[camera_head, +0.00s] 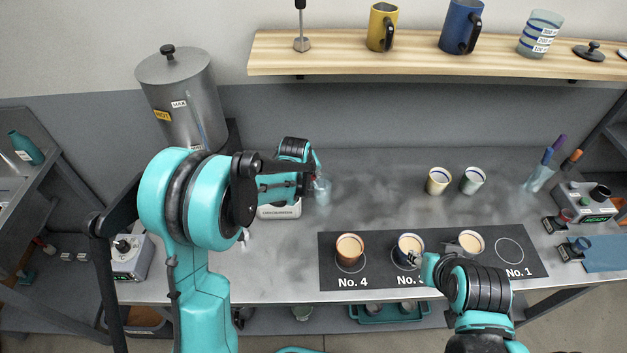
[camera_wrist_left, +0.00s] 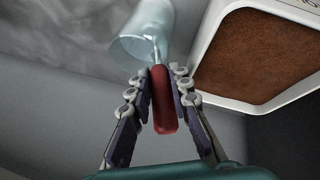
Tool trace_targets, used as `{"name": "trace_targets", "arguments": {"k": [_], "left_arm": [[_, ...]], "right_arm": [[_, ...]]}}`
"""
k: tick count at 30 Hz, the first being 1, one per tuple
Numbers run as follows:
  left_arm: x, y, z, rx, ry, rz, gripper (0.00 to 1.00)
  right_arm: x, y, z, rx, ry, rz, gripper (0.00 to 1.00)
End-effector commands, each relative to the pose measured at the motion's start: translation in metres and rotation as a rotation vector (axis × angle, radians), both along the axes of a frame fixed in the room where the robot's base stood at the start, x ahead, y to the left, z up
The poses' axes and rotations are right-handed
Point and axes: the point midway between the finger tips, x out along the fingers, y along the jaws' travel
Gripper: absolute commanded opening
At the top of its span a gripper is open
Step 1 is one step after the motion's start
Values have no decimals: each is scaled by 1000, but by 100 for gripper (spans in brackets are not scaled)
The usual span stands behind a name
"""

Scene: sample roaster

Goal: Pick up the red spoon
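The red spoon (camera_wrist_left: 163,103) has its red handle between the fingers of my left gripper (camera_wrist_left: 161,82) in the left wrist view. Both finger pads appear to touch the handle. The spoon's thin metal shaft runs into a clear glass (camera_wrist_left: 140,43). In the head view my left gripper (camera_head: 309,184) is beside this glass (camera_head: 323,192), and the spoon is mostly hidden there. My right gripper (camera_head: 417,260) is low at the front, by a middle cup (camera_head: 410,241) on the dark mat. Its finger opening is too small to tell.
The dark numbered mat (camera_head: 390,283) holds several cups, with the No. 1 circle empty. A white scale (camera_head: 280,211) with a brown top stands close to the glass. Two cups (camera_head: 438,183) stand farther back. A steel boiler (camera_head: 180,85) stands at left. A shelf (camera_head: 350,60) hangs above.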

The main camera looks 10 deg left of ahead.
Motion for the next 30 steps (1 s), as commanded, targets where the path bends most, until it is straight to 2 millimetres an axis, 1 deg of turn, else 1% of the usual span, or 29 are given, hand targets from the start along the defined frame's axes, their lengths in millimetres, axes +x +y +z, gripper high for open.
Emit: {"name": "trace_targets", "arguments": {"k": [8,11,14,21,24,27,30], "left_arm": [[0,0,-1,2,0,0,0],[0,0,6,2,1,0,0],[0,0,21,2,1,0,0],[0,0,72,1,1,-1,0],[0,0,87,1,1,-1,0],[0,0,96,1,1,-1,0],[0,0,100,1,1,-1,0]], "right_arm": [[0,0,0,0,0,0,40],[0,0,2,0,0,0,40],[0,0,8,0,0,0,40],[0,0,25,0,0,0,40],[0,0,29,0,0,0,40],[0,0,31,0,0,0,40],[0,0,31,0,0,0,40]]}}
